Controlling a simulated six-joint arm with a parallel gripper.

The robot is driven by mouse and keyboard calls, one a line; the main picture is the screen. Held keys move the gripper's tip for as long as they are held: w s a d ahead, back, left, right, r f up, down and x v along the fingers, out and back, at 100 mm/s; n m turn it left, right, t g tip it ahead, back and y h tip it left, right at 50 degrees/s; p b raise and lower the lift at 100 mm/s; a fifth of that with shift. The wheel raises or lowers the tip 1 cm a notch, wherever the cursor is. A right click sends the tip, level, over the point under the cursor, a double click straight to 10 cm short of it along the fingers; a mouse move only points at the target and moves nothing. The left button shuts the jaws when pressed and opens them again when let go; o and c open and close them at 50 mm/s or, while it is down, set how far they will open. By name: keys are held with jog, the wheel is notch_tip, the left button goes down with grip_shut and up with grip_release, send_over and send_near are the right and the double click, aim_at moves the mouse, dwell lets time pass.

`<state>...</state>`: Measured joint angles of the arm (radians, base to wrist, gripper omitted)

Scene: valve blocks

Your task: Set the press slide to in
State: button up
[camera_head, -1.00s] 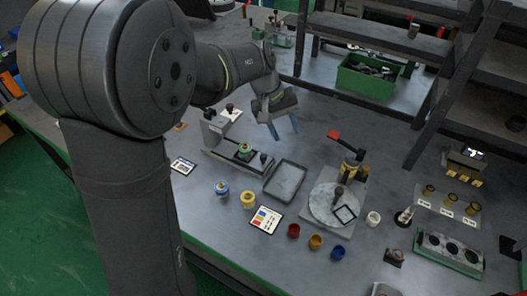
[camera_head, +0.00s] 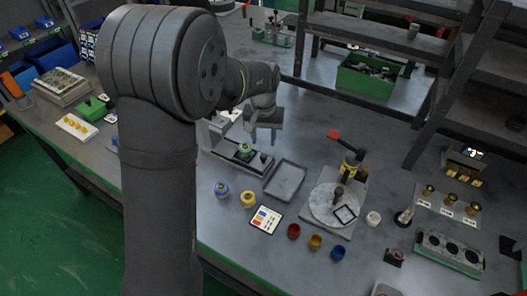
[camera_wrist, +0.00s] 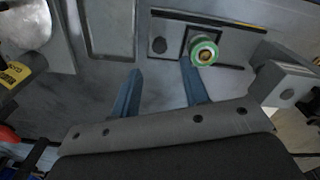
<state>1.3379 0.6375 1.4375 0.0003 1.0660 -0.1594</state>
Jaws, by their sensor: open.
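The press slide (camera_head: 243,152) is a carriage carrying a green-ringed part, set on a flat rail. A grey upright block (camera_head: 217,128) stands at the rail's far left end. In the wrist view the green-ringed part (camera_wrist: 204,50) sits on its dark square carriage, between a round dark stop (camera_wrist: 159,45) and the grey block (camera_wrist: 285,87). My gripper (camera_head: 262,139) is open and empty, just behind and right of the slide. In the wrist view my gripper (camera_wrist: 161,70) has its right finger near the carriage; I cannot tell whether they touch.
An empty grey tray (camera_head: 285,181) lies right of the rail. A turntable (camera_head: 329,205) with a red-handled lever (camera_head: 345,139) stands farther right. Blue and yellow-topped parts (camera_head: 248,200), a card (camera_head: 266,219) and several coloured cups lie in front.

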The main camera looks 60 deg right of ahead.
aim_at(263, 155)
notch_tip(263, 155, down, 7)
jog(key=shift+r, duration=0.1)
dwell(0.3)
grip_shut()
